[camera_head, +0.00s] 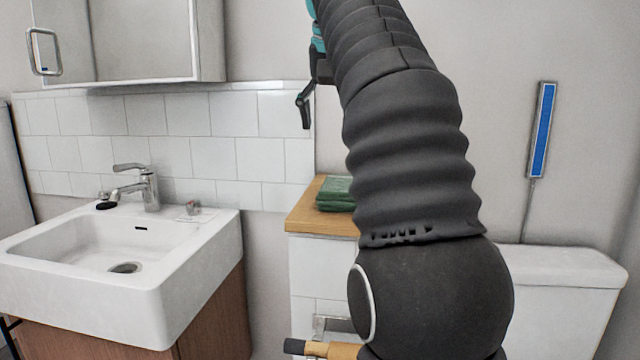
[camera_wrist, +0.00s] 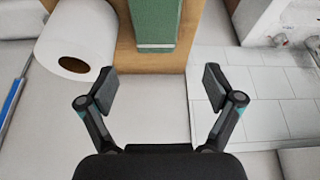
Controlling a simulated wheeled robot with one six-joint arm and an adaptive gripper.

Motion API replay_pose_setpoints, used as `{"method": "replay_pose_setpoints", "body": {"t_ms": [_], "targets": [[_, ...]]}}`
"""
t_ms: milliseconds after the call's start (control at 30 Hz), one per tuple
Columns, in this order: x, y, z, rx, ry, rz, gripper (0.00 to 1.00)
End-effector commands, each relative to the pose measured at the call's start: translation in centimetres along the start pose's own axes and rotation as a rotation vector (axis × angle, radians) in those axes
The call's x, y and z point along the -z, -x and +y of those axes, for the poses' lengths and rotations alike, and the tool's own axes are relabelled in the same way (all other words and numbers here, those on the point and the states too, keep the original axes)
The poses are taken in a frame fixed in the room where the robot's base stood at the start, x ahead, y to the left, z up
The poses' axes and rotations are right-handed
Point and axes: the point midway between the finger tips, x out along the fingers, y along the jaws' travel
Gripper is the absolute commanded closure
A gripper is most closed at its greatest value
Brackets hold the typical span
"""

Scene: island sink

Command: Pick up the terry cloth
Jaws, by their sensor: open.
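The terry cloth (camera_head: 336,194) is green and folded, and lies on a small wooden-topped ledge (camera_head: 303,217) right of the sink. My arm hides its right part in the head view. In the wrist view the cloth (camera_wrist: 155,20) shows at the top middle, with a pale stripe near its edge. My gripper (camera_wrist: 158,85) is open and empty, its two fingers spread apart, with the cloth ahead of the gap between them. In the head view part of the gripper (camera_head: 306,105) shows above the ledge, apart from the cloth.
A white paper roll (camera_wrist: 78,42) stands beside the cloth on its left in the wrist view. The white sink (camera_head: 190,268) with a chrome faucet (camera_head: 148,188) is at the left. A mirror cabinet (camera_head: 140,40) hangs above. A white toilet tank (camera_head: 560,290) is at the right.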

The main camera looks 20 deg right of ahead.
Motion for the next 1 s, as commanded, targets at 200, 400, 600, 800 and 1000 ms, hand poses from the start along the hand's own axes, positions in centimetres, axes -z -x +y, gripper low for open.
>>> {"method": "replay_pose_setpoints", "body": {"t_ms": [200,400,600,800,1000], "targets": [[0.8,0.7,0.6,-0.011,-0.037,-0.004,0.09],[0.8,-0.4,0.6,-0.012,-0.04,-0.005,0.09],[0.7,-2.3,0.6,-0.012,-0.039,-0.006,0.09],[0.7,-4.8,0.7,-0.012,-0.039,-0.005,0.09],[0.7,-7.3,0.7,-0.012,-0.039,-0.004,0.09]]}}
